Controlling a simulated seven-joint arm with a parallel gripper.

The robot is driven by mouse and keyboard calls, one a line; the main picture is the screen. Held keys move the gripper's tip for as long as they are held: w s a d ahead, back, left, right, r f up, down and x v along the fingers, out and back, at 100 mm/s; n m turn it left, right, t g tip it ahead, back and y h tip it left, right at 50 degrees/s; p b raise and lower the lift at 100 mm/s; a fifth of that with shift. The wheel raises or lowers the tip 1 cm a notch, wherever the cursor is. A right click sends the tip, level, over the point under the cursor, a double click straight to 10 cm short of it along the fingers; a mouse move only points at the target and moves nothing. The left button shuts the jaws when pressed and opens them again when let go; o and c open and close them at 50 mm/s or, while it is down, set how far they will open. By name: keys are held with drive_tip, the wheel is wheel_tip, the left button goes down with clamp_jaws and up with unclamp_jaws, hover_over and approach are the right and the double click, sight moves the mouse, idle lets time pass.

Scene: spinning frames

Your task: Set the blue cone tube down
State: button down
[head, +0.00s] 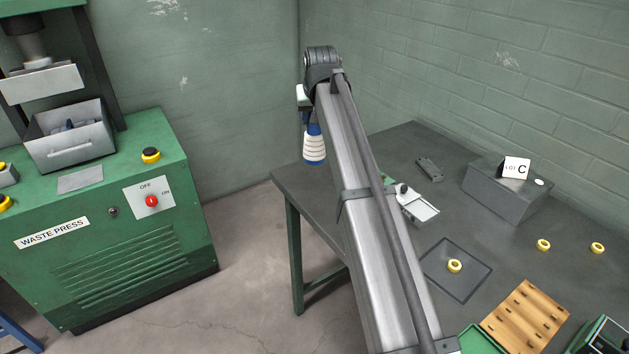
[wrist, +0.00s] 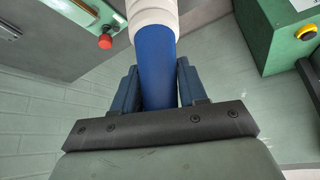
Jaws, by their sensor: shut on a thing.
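The blue cone tube (head: 314,147) hangs below the end of my arm in the head view, white with blue bands and a blue upper part. In the wrist view its plain blue shaft (wrist: 157,72) stands between the two blue fingers of my gripper (wrist: 157,88), with white winding beyond. My gripper is shut on the blue shaft. In the head view the tube appears just beyond the table's far left corner, in the air. My arm hides part of the table.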

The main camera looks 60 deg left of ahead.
sight(314, 147)
drive_tip(key=shift+f, duration=5.05)
drive_tip(key=c, duration=0.6)
unclamp_jaws()
drive_tip(key=v, duration=1.2)
